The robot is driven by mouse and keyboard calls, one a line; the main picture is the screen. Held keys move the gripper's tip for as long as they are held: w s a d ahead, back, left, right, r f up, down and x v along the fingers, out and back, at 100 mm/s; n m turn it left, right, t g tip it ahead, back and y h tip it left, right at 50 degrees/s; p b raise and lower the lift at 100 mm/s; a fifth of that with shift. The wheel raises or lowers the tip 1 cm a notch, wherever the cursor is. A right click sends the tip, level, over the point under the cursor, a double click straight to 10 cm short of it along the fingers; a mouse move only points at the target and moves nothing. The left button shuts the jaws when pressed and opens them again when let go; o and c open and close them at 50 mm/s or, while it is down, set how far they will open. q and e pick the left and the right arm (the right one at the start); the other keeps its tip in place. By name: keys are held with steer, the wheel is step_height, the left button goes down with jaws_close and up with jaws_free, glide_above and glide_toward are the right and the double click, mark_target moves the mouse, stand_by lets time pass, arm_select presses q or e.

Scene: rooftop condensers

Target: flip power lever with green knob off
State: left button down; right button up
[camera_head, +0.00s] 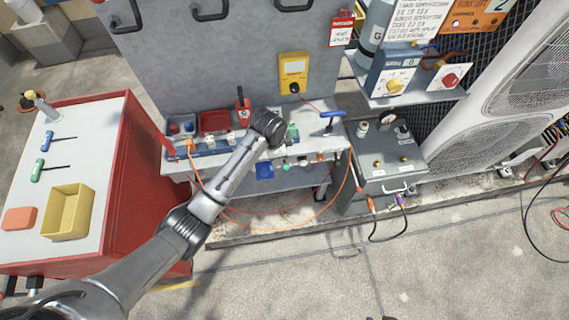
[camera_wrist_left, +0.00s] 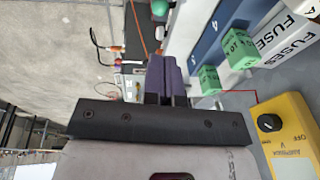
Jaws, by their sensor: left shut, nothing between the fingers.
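A green round knob (camera_head: 285,167) shows at the front edge of the grey bench, just below my left arm's wrist in the head view. In the head view the wrist hides the fingers. My right gripper is not in view.
Green fuse blocks (camera_wrist_left: 208,80) on a blue holder stand close beside the fingers. A yellow multimeter (camera_head: 293,72) hangs on the back panel. A blue-handled tool (camera_head: 333,114) and a red bin (camera_head: 214,121) are on the bench. An orange cable (camera_head: 345,185) loops below it.

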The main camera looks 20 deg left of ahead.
mark_target(286, 166)
arm_select(q)
steer(key=f+b, duration=0.1)
steer(key=f, duration=0.3)
steer(key=w+f+b, duration=0.1)
steer(key=f, duration=0.3)
steer(key=w+d+f+b, duration=0.1)
steer(key=f, duration=0.3)
steer(key=shift+w+f, duration=0.1)
steer(key=shift+f, duration=0.05)
